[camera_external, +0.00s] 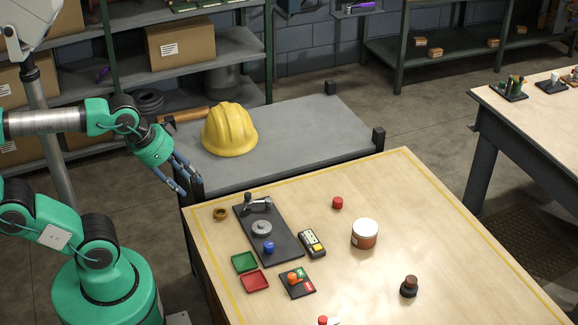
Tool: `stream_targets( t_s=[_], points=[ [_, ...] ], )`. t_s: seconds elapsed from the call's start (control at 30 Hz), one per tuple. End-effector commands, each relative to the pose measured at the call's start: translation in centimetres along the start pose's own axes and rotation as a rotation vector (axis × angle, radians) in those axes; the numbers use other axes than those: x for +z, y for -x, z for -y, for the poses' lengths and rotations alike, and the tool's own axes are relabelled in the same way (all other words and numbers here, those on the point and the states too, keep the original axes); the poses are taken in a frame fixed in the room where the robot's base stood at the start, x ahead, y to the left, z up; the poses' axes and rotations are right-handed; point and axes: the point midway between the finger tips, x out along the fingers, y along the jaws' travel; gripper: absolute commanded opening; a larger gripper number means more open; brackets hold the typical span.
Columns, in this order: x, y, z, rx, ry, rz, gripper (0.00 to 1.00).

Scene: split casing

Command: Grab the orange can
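My gripper (190,188) hangs at the end of the green arm, off the table's far left corner and well apart from the can. Its fingers are spread with a gap between them, and nothing shows in it. A small orange object (293,279) sits on a dark square plate (299,290) near the table's front left.
A yellow helmet (229,130) rests on the grey bench (310,125) behind.

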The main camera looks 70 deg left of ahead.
Motion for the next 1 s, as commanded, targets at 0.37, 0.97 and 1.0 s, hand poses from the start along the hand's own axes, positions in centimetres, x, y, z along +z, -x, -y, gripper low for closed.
stream_targets(
  t_s=[0.37, 0.97, 1.0],
  points=[
    [0.0, 0.0, 0.0, 0.000, 0.000, 0.000, 0.84],
    [-2.9, 0.3, -0.2, -0.001, 0.035, 0.021, 0.84],
    [-3.6, 0.3, -0.3, -0.002, 0.044, 0.028, 0.84]
  ],
)
